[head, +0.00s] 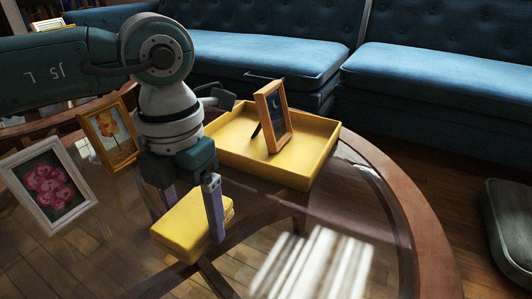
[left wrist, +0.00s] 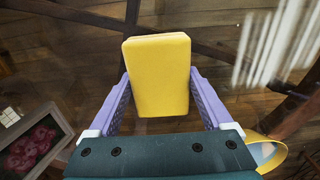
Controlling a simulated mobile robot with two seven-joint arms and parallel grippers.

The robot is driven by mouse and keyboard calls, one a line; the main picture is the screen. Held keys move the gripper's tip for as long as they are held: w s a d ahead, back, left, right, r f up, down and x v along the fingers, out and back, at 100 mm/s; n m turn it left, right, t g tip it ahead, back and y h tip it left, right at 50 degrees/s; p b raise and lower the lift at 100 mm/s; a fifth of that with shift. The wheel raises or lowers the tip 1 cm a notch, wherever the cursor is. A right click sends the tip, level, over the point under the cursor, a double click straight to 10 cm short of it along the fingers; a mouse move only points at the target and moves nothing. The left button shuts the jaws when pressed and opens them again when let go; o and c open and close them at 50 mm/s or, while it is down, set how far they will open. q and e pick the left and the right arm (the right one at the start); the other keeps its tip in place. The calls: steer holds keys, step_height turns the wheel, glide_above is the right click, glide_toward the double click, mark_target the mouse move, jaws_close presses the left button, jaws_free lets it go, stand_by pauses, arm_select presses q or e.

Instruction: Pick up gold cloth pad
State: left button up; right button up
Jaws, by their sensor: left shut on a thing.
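The gold cloth pad (head: 183,232) is a thick yellow rectangular block at the glass table in the head view. My left gripper (head: 196,214) points down with one purple finger on each side of the pad and is shut on it. In the left wrist view, the pad (left wrist: 158,75) sits between the two purple fingers (left wrist: 159,88), its far end reaching beyond them. I cannot tell whether its underside touches the glass. My right gripper is not in view.
A yellow tray (head: 312,178) with a wooden-framed night picture (head: 275,116) stands behind the pad. A flower picture (head: 110,138) and a white-framed pink flower picture (head: 47,187) stand at left. The round table's wooden rim (head: 405,205) curves at right; the glass front right is clear.

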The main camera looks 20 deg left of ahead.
mark_target(192, 213)
arm_select(q)
step_height(192, 213, up, 19)
steer(key=p, duration=1)
